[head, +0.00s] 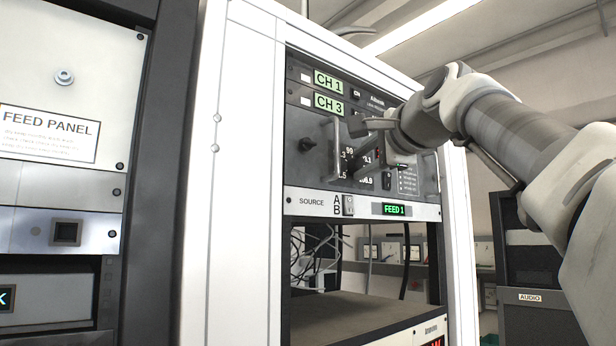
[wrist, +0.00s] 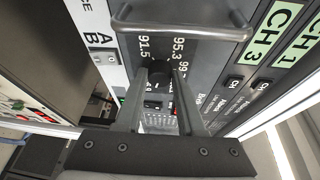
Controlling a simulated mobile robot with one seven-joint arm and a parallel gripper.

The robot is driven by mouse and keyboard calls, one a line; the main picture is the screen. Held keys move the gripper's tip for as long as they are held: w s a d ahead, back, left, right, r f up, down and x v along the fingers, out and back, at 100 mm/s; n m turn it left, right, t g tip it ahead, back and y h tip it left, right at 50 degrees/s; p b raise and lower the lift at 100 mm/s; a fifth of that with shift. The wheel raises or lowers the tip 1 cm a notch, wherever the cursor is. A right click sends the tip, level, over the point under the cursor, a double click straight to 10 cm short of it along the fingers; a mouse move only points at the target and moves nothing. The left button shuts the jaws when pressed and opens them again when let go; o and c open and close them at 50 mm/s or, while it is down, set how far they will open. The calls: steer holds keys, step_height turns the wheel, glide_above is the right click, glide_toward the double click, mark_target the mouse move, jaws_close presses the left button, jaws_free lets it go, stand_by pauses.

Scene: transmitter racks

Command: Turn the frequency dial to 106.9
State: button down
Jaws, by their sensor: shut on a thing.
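The frequency dial is a dark knob (wrist: 160,75) on the rack's dark front panel, seen in the wrist view between the two fingertips. My gripper (wrist: 161,74) is shut on it. Printed numbers stand around it; 91.5 and 95.3 read clearly, and part of a 99 label shows. In the head view my gripper (head: 362,150) is at the panel and covers the dial. Which number the dial points to cannot be seen.
A metal handle (wrist: 180,29) stands out from the panel close to my fingers. Another black knob (head: 307,145) is to the left. CH 1 (head: 328,83) and CH 3 (head: 328,104) labels are above. Below are the SOURCE A/B switch (head: 348,206) and the green FEED 1 display (head: 394,210).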

steer(key=shift+r+m+g, duration=0.1)
steer(key=shift+m+g, duration=0.4)
steer(key=shift+m, duration=0.5)
steer(key=c, duration=0.5)
jaws_free()
steer(key=shift+s, duration=0.1)
steer(key=b+v, duration=0.1)
steer(key=v, duration=1.6)
steer(key=shift+d, duration=0.2)
